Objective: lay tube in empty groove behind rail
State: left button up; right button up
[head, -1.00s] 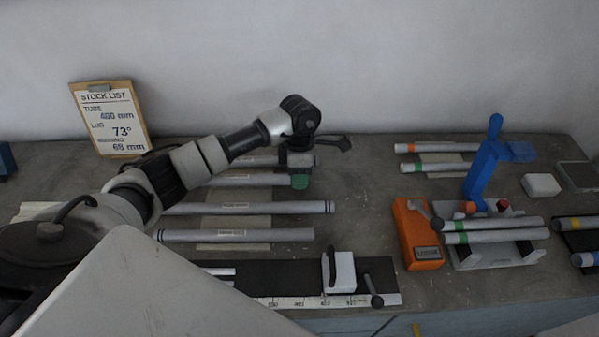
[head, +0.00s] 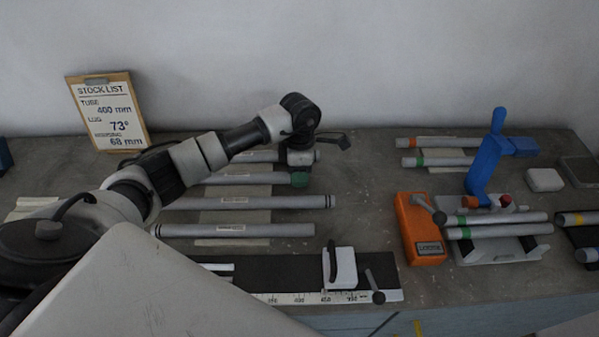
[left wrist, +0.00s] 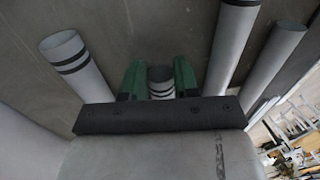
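Several grey tubes lie side by side at left-centre in the head view. My left gripper (head: 299,177), with green fingertips, is at the right end of the second tube from the back (head: 238,179). In the left wrist view this tube's black-banded end (left wrist: 161,82) is between the green fingers, with no clear gap on either side. It looks still low among the other tubes. A black jig (head: 290,271) with a scaled rail (head: 300,298) along its front lies nearer me. My arm and a pale panel hide its left part, and I cannot make out an empty groove. My right gripper is out of view.
A white block with a black handle (head: 343,268) stands on the jig. To the right are an orange box (head: 418,230), a blue upright lever (head: 487,160) and a fixture with green-banded tubes (head: 497,232). A stock list board (head: 107,112) leans at the back left.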

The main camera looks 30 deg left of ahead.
pick_arm(q)
jog(key=o, duration=0.5)
jog(key=b+v, duration=0.2)
jog(key=v, duration=0.9)
jog(key=shift+b, duration=0.35)
jog(key=shift+s, duration=0.1)
